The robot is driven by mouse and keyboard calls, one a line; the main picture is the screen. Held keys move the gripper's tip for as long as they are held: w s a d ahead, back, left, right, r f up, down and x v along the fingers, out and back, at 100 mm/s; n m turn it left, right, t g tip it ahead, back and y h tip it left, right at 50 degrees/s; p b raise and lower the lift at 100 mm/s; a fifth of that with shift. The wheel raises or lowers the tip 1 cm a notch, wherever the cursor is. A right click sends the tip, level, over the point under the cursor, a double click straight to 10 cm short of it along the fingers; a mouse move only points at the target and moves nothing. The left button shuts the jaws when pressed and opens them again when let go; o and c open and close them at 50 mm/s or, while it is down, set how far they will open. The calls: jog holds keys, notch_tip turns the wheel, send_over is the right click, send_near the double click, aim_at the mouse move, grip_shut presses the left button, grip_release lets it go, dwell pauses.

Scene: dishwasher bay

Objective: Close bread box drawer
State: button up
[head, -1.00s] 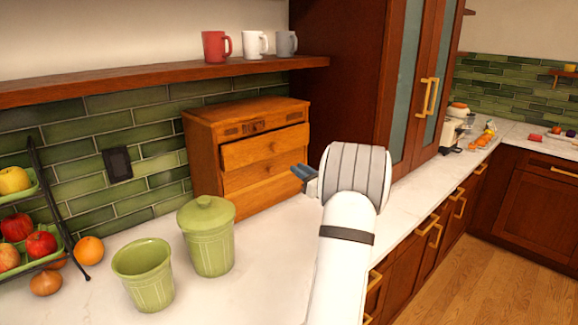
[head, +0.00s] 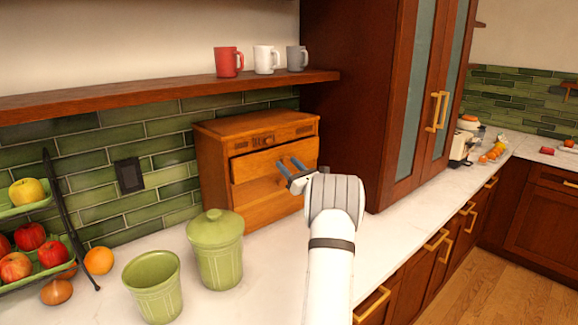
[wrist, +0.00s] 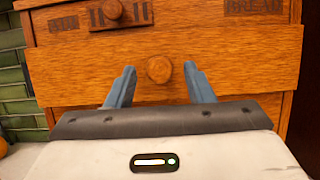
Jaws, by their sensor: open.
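The wooden bread box (head: 214,165) stands on the white counter against the green tile wall. Its upper drawer (head: 246,166) is pulled out a little and has a round knob. In the wrist view the drawer front (wrist: 240,62) fills the middle, with its knob (wrist: 159,69) in the centre. My gripper (head: 290,165) is open in front of the drawer. In the wrist view its two blue fingers (wrist: 158,84) point at the drawer front, one on each side of the knob. I cannot tell whether the fingertips touch the wood.
A lidded green canister (head: 216,250) and an open green pot (head: 153,287) stand left of my arm. A fruit rack (head: 65,210) is at the far left. Mugs (head: 266,60) sit on the shelf above. A tall cabinet (head: 350,100) stands right of the bread box.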

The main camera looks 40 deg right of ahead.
jog(key=shift+c, duration=0.3)
grip_shut()
jog(key=shift+w, duration=0.1)
jog(key=shift+w+f+b, duration=0.1)
jog(key=shift+w+b, duration=0.2)
jog(key=shift+b, duration=0.15)
jog(key=shift+w+b, duration=0.5)
jog(key=shift+w, duration=0.5)
jog(key=shift+s+r, duration=0.1)
jog(key=shift+r, duration=0.15)
